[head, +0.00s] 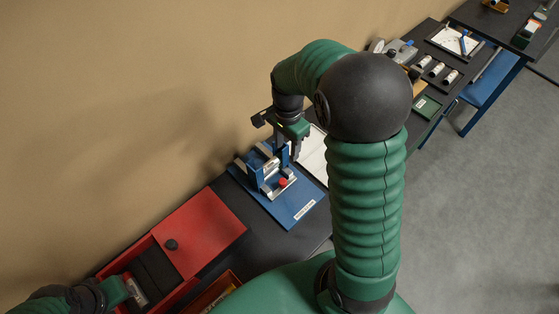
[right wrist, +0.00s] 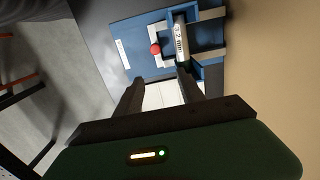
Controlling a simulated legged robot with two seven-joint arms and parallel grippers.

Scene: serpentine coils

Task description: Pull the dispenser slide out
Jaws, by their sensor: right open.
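The dispenser is a blue frame (head: 268,172) with pale grey bars and a red knob (head: 283,182), on a blue base plate (head: 292,212) with a white label. I cannot tell for certain which part is the slide. In the right wrist view the red knob (right wrist: 155,49) shows beside a labelled pale cylinder (right wrist: 181,40) in the frame. My right gripper (right wrist: 160,90) is open, with its fingers apart and nothing between them. In the head view my right gripper (head: 288,140) is above the back of the dispenser. My left gripper (head: 130,291) is at the red box, its fingers unclear.
A red box (head: 205,232) with a black knob and an open dark compartment stands at the lower left. A white sheet (head: 313,155) lies beyond the dispenser. A green tray (head: 427,107) and several pale cylinders are farther right. The wall is close behind.

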